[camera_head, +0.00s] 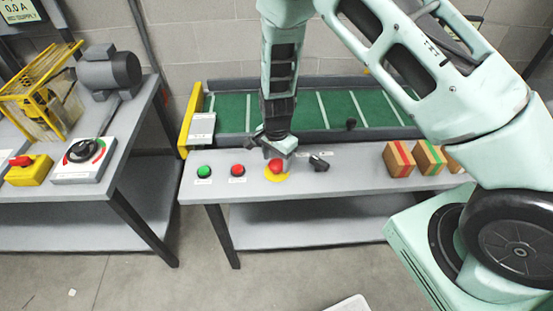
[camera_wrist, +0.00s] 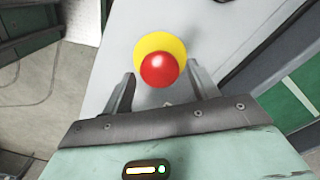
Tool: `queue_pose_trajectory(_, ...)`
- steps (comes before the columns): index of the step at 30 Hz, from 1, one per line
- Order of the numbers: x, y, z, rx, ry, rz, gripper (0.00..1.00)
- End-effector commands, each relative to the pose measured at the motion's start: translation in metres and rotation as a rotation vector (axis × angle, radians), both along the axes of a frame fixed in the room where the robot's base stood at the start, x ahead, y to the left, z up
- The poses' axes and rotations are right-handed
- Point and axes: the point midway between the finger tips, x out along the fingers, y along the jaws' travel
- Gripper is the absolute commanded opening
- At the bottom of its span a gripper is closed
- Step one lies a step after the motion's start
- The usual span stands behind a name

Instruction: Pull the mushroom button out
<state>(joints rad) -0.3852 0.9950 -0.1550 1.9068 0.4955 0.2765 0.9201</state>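The red mushroom button (camera_head: 276,166) stands on a yellow round plate (camera_head: 270,176) on the grey bench in front of the conveyor. In the wrist view the button's red head (camera_wrist: 159,70) and the yellow plate (camera_wrist: 150,46) show just beyond my fingertips, roughly midway between them. My gripper (camera_head: 278,148) is above the button, pointing down. In the wrist view my gripper (camera_wrist: 162,84) is open, with its two fingers apart and clear space between each finger and the button. I cannot tell the exact height gap.
A green button (camera_head: 204,171) and a smaller red button (camera_head: 237,170) are left of the mushroom button. A black switch (camera_head: 319,162) is close on its right. Boxes (camera_head: 398,158) stand farther right. The green conveyor (camera_head: 232,112) runs behind.

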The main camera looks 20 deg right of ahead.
Motion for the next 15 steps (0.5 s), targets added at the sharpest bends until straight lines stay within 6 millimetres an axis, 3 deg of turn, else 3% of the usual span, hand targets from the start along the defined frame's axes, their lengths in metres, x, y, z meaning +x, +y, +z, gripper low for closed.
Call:
queue_pose_trajectory(10, 0.0, 0.0, 0.001, 0.0, 0.0, 0.0, 0.67)
queue_pose_trajectory(15, 0.001, 0.0, 0.017, 0.001, -0.004, 0.001, 0.67)
